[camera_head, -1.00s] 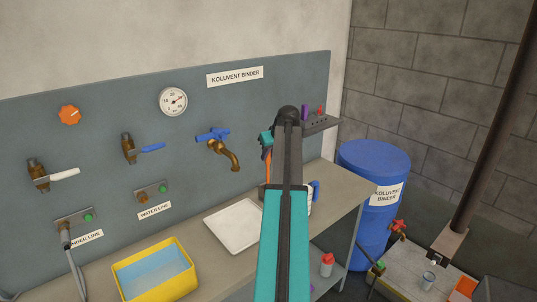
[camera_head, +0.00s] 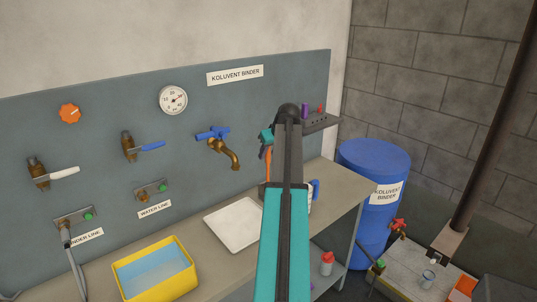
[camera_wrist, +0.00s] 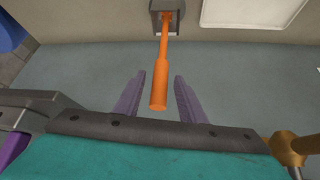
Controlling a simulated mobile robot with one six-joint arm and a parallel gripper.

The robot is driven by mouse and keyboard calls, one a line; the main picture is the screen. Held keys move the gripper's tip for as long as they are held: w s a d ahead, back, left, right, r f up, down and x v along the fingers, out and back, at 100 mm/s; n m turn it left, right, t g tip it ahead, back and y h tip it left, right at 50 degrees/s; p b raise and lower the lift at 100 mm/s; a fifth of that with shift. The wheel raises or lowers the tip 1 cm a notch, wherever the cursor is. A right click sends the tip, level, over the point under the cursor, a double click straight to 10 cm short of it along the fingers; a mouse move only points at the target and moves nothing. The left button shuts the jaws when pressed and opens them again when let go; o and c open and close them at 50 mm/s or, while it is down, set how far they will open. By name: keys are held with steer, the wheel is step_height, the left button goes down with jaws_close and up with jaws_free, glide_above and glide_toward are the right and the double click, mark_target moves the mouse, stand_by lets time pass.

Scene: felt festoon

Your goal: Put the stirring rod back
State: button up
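The orange stirring rod (camera_wrist: 160,82) shows in the wrist view, its thick handle end between the two purple fingers of my gripper (camera_wrist: 158,80). The fingers stand apart, with a gap on each side of the handle, so my gripper is open. The rod's thin end reaches a grey block with a dark opening (camera_wrist: 155,20) at the top edge. I cannot tell how deep it sits there. In the head view a piece of orange (camera_head: 268,158) shows beside my arm, which hides most of the gripper and rod.
A white tray (camera_head: 232,225) and a yellow basin of water (camera_head: 183,287) are on the bench to the left. A brass tap with a blue handle (camera_head: 229,155) sticks out from the panel near my arm. A small shelf (camera_head: 323,124) and a blue barrel (camera_head: 372,160) are to the right.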

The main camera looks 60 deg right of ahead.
steer(key=b+v, duration=0.2)
steer(key=v, duration=0.9)
steer(key=shift+s+r, duration=0.2)
steer(key=shift+r, duration=0.1)
stand_by(0.5)
